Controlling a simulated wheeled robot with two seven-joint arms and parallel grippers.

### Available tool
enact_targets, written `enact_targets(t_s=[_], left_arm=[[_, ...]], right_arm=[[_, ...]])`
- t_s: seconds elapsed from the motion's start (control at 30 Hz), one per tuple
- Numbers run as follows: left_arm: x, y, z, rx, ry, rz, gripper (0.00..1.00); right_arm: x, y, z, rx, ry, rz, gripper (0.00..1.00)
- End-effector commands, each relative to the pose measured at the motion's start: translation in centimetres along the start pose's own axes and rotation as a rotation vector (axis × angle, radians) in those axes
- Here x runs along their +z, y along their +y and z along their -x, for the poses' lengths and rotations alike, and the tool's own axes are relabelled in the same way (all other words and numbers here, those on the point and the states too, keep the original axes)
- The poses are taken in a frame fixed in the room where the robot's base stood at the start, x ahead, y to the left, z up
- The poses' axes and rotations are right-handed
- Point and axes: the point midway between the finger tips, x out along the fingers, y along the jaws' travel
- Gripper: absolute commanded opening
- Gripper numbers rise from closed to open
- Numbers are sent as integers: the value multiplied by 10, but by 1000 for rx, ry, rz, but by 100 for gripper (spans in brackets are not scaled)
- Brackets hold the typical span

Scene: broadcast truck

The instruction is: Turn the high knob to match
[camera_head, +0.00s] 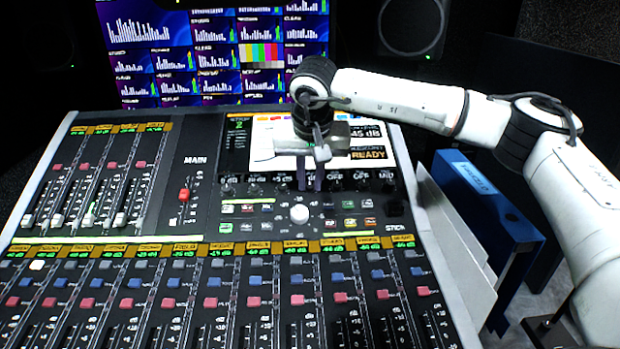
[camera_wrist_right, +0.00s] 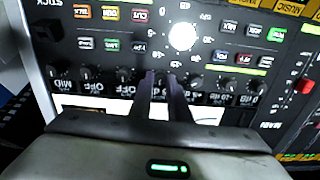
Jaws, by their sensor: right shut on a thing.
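A row of small dark knobs runs below the mixing desk's screen (camera_head: 262,132). My right gripper (camera_head: 309,186) reaches down over the screen to this row. In the right wrist view its two dark fingers (camera_wrist_right: 163,78) are close together, shut on one small knob near the middle of the row. The fingers mostly hide that knob, and its pointer cannot be read. Neighbouring knobs (camera_wrist_right: 195,81) stand free on both sides, with small readouts such as OFF beside them. The screen shows a dB value and READY, partly behind the gripper. My left gripper is not in view.
A large white round knob (camera_head: 299,214) and lit buttons sit just below the row. A red fader (camera_head: 184,195) and several channel faders (camera_head: 90,217) lie to the left. A blue binder (camera_head: 490,205) stands right of the desk, near my right arm.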

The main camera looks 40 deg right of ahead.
Motion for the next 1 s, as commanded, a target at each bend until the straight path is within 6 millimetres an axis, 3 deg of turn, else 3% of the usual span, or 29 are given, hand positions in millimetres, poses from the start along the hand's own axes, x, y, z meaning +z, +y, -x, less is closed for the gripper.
enact_targets(t_s=[1.0], left_arm=[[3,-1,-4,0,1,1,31]], right_arm=[[0,2,0,-8,2,-830,0]])
